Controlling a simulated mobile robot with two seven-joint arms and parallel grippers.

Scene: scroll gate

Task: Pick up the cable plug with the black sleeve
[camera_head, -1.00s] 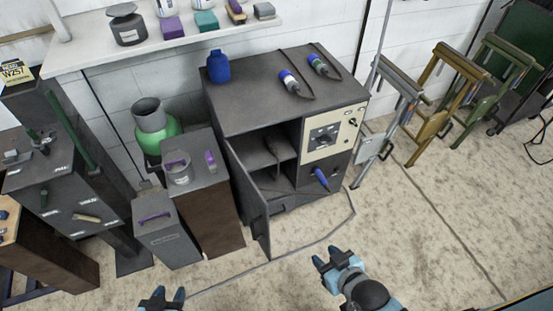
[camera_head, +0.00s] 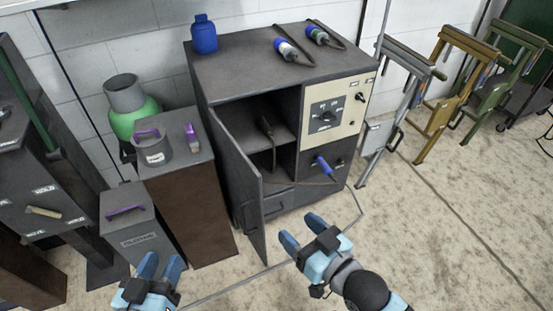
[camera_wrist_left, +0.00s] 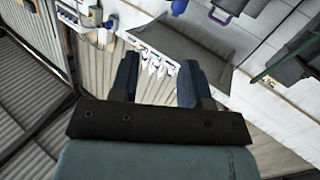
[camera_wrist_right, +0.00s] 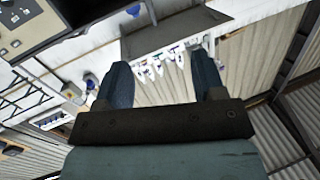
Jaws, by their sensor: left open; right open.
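A dark plug-like piece with a cable (camera_head: 267,128) sits in the open upper compartment of the grey cabinet (camera_head: 225,72); it may be the black-sleeved plug, but its sleeve is unclear in the shade. A plug with a blue and white sleeve (camera_head: 287,50) and one with a blue and green sleeve (camera_head: 317,34) lie on the cabinet top. A blue plug (camera_head: 322,165) sticks out of the lower front panel. My right gripper (camera_head: 301,231) is open and empty in front of the cabinet. My left gripper (camera_head: 161,268) is open and empty, lower left.
The cabinet door (camera_head: 243,195) stands open towards me. Left of it are a brown-sided stand with a grey mug (camera_head: 153,150), a grey box with a purple handle (camera_head: 127,230) and a green gas bottle (camera_head: 135,120). A blue bottle (camera_head: 204,36) stands on the cabinet. Folding stands (camera_head: 390,100) are at right.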

